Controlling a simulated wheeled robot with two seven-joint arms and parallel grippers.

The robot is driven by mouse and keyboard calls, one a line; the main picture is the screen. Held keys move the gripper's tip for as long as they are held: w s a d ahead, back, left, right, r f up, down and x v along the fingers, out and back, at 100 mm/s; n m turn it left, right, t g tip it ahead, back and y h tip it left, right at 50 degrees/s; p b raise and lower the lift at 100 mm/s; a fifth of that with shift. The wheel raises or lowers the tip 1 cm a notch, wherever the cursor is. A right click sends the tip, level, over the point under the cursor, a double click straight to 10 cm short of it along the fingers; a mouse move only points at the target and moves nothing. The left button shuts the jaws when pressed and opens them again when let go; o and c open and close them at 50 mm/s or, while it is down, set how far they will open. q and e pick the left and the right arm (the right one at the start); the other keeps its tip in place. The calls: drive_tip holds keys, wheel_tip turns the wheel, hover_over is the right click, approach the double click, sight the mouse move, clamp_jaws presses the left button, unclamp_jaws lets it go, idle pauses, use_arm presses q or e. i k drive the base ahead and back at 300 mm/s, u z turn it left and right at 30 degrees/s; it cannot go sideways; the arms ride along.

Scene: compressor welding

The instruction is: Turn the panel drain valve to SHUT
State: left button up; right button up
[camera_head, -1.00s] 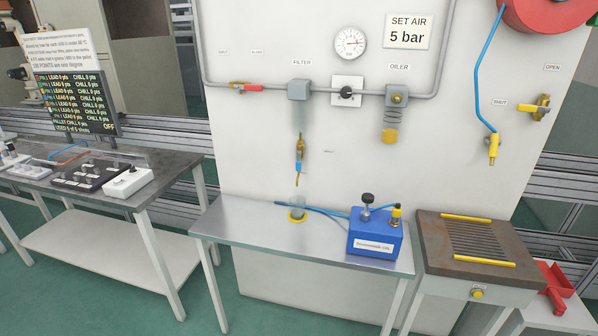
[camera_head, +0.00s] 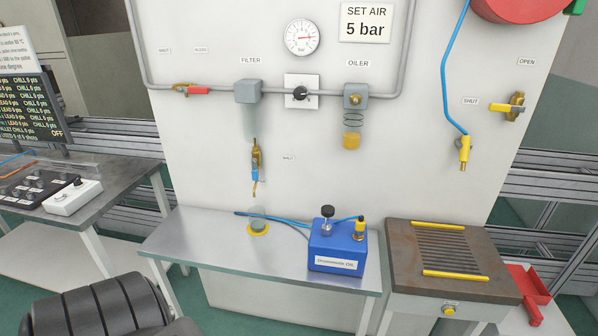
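The drain valve (camera_head: 255,168) hangs below the filter (camera_head: 248,92) on the white panel. It is a brass valve with a blue handle that points down along its body. A small SHUT label (camera_head: 288,158) is to its right. A clear cup with a yellow base (camera_head: 258,222) stands on the bench below the valve's outlet. Neither of my grippers shows in this view, and nothing touches the valve.
The metal bench (camera_head: 205,250) in front of the panel carries a blue box (camera_head: 338,246) with a blue hose. A brown grated table (camera_head: 450,262) stands at right. A yellow-handled valve (camera_head: 508,106) and a red-handled valve (camera_head: 192,90) are on the panel. Space before the drain valve is clear.

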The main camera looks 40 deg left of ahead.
sight(255, 174)
drive_tip(key=z, duration=0.15)
drive_tip(key=i, duration=0.6)
drive_tip(key=u, duration=0.65)
drive_tip(key=i, duration=0.45)
drive_tip(key=u, duration=0.6)
